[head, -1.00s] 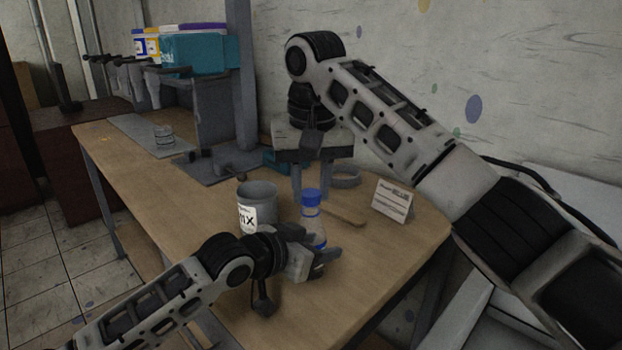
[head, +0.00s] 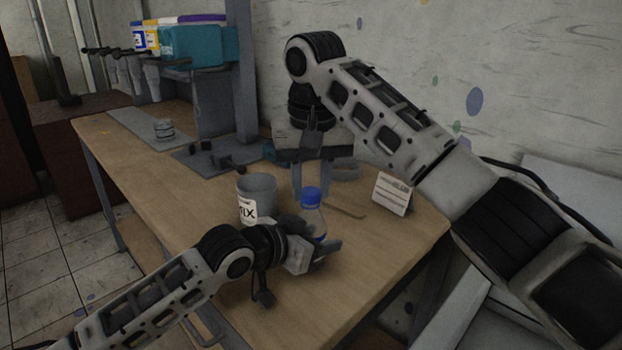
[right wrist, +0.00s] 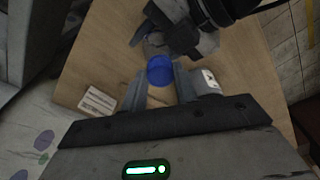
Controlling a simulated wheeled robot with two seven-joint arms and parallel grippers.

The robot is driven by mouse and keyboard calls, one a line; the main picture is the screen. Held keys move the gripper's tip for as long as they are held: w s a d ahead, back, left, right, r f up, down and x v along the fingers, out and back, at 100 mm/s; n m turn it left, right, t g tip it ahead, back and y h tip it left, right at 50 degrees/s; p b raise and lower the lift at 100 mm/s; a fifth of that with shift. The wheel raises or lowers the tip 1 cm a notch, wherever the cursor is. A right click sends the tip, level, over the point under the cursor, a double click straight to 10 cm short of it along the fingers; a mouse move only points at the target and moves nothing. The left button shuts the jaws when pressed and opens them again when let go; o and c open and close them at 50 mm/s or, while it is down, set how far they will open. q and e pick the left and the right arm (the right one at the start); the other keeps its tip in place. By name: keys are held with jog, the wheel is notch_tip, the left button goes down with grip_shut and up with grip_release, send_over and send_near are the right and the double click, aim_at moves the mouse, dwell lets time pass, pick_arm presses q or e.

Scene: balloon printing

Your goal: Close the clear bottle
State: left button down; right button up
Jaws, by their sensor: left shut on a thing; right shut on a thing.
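The clear bottle (head: 313,221) stands upright above the front part of the table in the head view. Its blue cap (head: 311,196) sits at its top and shows as a blue disc in the right wrist view (right wrist: 160,71). My left gripper (head: 322,250) is shut on the bottle's body from the left and hides its lower part. My right gripper (right wrist: 160,88) points down from above, one finger on each side of the cap, and is shut on it. Whether the cap is fully seated is unclear.
A grey cup (head: 257,187) with a label stands left of the bottle. A small white card (head: 392,193) stands to the right, and a flat wooden stick (head: 346,210) lies behind. A grey ring (head: 345,169) is farther back.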

jog(key=m, duration=0.5)
jog(key=shift+a+m+h, duration=0.15)
jog(key=shift+m+h, duration=0.15)
jog(key=m, duration=0.5)
jog(key=shift+w+a+h, duration=0.1)
jog(key=shift+h, duration=0.2)
jog(key=m, duration=0.3)
jog(key=shift+g, duration=0.3)
jog(key=m, duration=0.5)
jog(key=shift+w+a+g, duration=0.1)
jog(key=shift+g, duration=0.3)
jog(key=m, duration=0.4)
jog(key=shift+w, duration=0.1)
jog(key=o, duration=0.9)
jog(key=shift+o, duration=0.2)
